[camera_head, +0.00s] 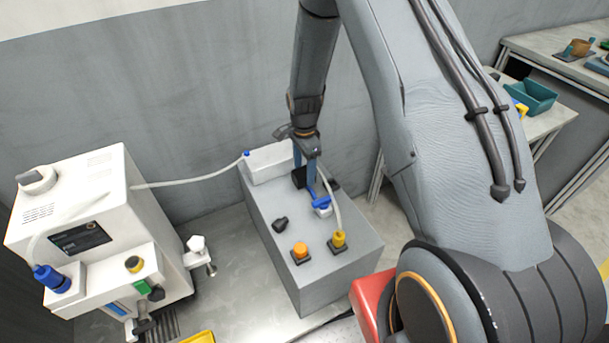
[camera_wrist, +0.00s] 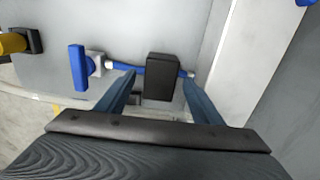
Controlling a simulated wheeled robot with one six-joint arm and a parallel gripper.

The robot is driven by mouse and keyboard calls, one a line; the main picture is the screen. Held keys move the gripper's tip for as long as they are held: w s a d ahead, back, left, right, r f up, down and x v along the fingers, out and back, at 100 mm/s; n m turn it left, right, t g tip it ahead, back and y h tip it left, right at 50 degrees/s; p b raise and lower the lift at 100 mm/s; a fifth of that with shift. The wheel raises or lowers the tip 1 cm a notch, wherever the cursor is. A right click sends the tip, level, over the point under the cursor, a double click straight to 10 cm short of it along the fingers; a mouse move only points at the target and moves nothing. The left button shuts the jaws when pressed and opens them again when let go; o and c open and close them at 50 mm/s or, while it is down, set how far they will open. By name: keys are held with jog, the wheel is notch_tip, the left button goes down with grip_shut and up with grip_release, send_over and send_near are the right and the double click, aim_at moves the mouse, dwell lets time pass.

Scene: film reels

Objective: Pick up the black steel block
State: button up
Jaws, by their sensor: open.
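The black steel block (camera_wrist: 161,76) is a dark upright box in the wrist view, between the two blue fingers of my gripper (camera_wrist: 159,80). Strips of the grey surface show on both sides of it, so the fingers look apart from it. In the head view, the block (camera_head: 299,179) is a small dark shape on the grey bench box, partly hidden by my gripper (camera_head: 305,176), which points down over it. My gripper is open and holds nothing. I cannot tell exactly how far the fingertips are above the surface.
A blue-handled fitting (camera_head: 321,203) stands close to the block. Nearby on the grey box (camera_head: 340,268) are an orange knob (camera_head: 300,251), a yellow fitting (camera_head: 339,240) and a small black part (camera_head: 280,224). A white machine (camera_head: 95,205) stands left, joined by a hose.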

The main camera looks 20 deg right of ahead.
jog(key=shift+f, duration=0.8)
grip_shut()
jog(key=shift+w, duration=0.1)
jog(key=shift+r, duration=0.15)
